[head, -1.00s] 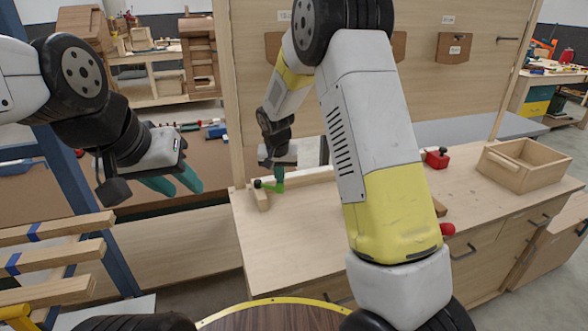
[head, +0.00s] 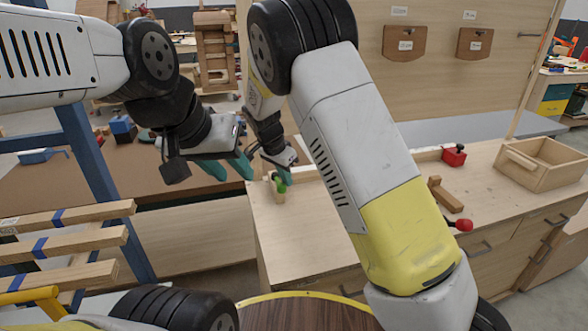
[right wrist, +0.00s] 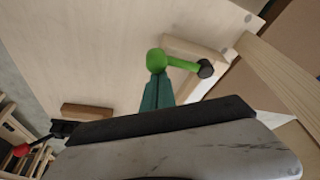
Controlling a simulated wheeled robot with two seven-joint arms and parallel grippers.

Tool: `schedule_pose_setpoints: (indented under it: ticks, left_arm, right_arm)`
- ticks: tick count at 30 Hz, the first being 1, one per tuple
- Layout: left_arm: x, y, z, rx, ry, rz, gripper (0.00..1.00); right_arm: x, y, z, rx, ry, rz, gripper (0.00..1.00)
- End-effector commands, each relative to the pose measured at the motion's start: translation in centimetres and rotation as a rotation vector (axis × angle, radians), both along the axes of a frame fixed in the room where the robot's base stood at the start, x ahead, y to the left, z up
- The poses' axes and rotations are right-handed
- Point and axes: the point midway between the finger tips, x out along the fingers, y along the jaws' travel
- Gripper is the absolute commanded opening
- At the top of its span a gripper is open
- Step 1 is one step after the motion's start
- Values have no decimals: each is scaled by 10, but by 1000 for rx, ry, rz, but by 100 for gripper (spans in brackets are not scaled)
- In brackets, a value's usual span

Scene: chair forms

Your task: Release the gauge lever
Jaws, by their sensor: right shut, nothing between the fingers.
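A bright green lever with a black end, which looks like the gauge lever, is at the bench's left end (head: 281,186). In the right wrist view the lever (right wrist: 181,63) has a rounded green end and lies by a pale wooden strip. My right gripper is shut and empty; its teal fingers (right wrist: 157,92) reach the rounded green end, and I cannot tell if they touch it. In the head view my right arm partly hides this spot. My left gripper (head: 227,169) hangs left of the bench, with its teal fingers apart and empty.
The workbench top (head: 300,235) is mostly clear. On its right are a red block with a black knob (head: 453,156), a wooden block (head: 445,195), a red knob (head: 464,224) and an open wooden box (head: 543,164). Wooden slats (head: 65,243) stand at the lower left.

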Motion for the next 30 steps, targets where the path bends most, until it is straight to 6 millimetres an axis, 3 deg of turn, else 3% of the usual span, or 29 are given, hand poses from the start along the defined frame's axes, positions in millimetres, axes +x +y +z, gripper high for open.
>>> schedule_pose_setpoints:
  ticks: [22, 26, 30]
  left_arm:
    - [0, 0, 0, 0, 0, 0, 36]
    - [0, 0, 0, 0, 0, 0, 36]
    - [0, 0, 0, 0, 0, 0, 36]
  right_arm:
    - [-3, 4, -1, 2, 3, 4, 0]
    - [6, -8, 0, 2, 2, 0, 0]
    - [23, -34, 1, 1, 1, -3, 0]
